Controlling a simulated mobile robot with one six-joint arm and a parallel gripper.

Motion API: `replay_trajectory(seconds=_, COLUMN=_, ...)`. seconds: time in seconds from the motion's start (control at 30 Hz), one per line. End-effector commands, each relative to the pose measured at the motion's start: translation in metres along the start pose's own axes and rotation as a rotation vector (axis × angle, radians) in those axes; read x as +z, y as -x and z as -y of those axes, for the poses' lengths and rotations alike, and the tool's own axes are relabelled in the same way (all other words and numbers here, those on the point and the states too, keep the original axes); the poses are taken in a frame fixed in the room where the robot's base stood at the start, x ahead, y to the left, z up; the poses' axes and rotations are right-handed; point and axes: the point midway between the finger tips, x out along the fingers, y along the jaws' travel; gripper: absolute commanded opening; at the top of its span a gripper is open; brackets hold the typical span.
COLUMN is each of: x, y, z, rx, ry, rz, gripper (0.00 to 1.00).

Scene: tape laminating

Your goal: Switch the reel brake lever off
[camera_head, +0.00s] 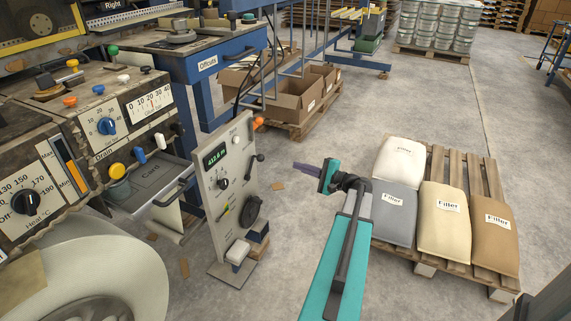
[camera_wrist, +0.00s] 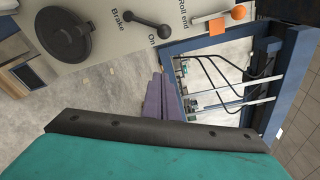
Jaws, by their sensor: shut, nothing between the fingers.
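The brake lever (camera_head: 254,163) is a short black lever on the right side of the upright pale control panel (camera_head: 214,197). In the wrist view the lever (camera_wrist: 150,26) sits between the lettering "Brake" and "On"; I cannot tell its setting for sure. My gripper (camera_head: 297,166) is to the right of the panel in the head view, its purple fingers pointing left towards it across a gap. In the wrist view the fingers (camera_wrist: 156,90) are together, empty and apart from the lever.
On the panel, a big black round knob (camera_wrist: 63,35) and an orange-balled lever (camera_wrist: 238,12) flank the brake lever. Filler sacks (camera_head: 397,205) lie on a pallet to the right. Cardboard boxes (camera_head: 290,100) stand behind. Floor between panel and pallet is mostly clear.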

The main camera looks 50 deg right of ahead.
Motion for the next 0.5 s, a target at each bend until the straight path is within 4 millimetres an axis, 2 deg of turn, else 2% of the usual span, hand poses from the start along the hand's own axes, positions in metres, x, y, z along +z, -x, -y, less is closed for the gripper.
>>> replay_trajectory(seconds=0.27, x=-0.001, y=-0.024, z=-0.001, rx=0.001, ry=0.0, rz=0.001, gripper=0.0)
replay_trajectory(seconds=0.5, x=-0.001, y=-0.057, z=0.0, rx=0.0, ry=0.0, rz=0.002, gripper=0.0)
